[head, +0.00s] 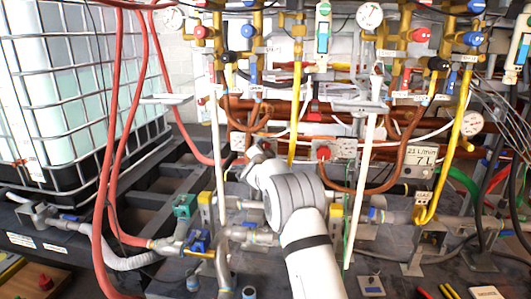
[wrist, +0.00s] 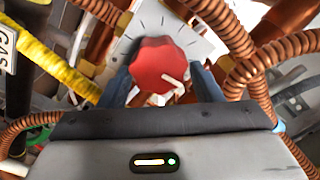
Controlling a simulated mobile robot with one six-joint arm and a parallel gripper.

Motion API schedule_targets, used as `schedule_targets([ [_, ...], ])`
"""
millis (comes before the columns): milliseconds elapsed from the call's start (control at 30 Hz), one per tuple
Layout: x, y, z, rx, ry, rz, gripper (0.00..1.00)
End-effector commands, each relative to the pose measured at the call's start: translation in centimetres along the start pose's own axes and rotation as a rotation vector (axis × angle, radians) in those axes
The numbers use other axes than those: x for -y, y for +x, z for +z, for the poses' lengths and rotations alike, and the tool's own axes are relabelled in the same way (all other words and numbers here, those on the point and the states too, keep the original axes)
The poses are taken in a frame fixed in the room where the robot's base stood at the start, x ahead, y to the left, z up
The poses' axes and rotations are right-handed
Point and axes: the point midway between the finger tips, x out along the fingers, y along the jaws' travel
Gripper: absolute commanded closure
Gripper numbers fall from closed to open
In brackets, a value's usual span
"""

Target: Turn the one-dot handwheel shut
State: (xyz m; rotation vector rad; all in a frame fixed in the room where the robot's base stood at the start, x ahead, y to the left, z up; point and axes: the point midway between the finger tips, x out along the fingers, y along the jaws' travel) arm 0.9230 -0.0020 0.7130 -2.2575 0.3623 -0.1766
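A red handwheel (wrist: 157,65) with a white pointer (wrist: 172,80) sits in front of a pale dial plate in the wrist view. My gripper (wrist: 158,84) has one dark finger on each side of it. The fingertips are very close to its rim; I cannot tell whether they press on it. In the head view my wrist (head: 262,155) hides the gripper and part of a dial plate. Another red handwheel (head: 323,153) on a dial plate shows just right of my arm. I cannot make out dots on either wheel.
Copper corrugated hoses (wrist: 240,40) run close to the right finger. A yellow hose (wrist: 45,60) lies to the left. A white upright rod (head: 362,190) stands right of my arm, and red hoses (head: 112,130) hang at the left.

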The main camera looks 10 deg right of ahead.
Motion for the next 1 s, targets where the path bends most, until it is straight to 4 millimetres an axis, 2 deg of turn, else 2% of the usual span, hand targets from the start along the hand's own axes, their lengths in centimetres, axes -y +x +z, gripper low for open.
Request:
schedule_targets([
  [33, 0.0, 0.0, 0.1, 0.003, -0.001, 0.0, 0.37],
  [167, -0.1, -0.1, 0.3, 0.006, -0.002, 0.001, 0.27],
  [467, -0.1, -0.3, 0.5, 0.009, -0.003, 0.002, 0.27],
  [567, 0.1, -1.1, 0.4, 0.01, -0.002, 0.002, 0.27],
  [1000, 0.0, -7.0, 0.3, 0.009, -0.003, 0.002, 0.27],
])
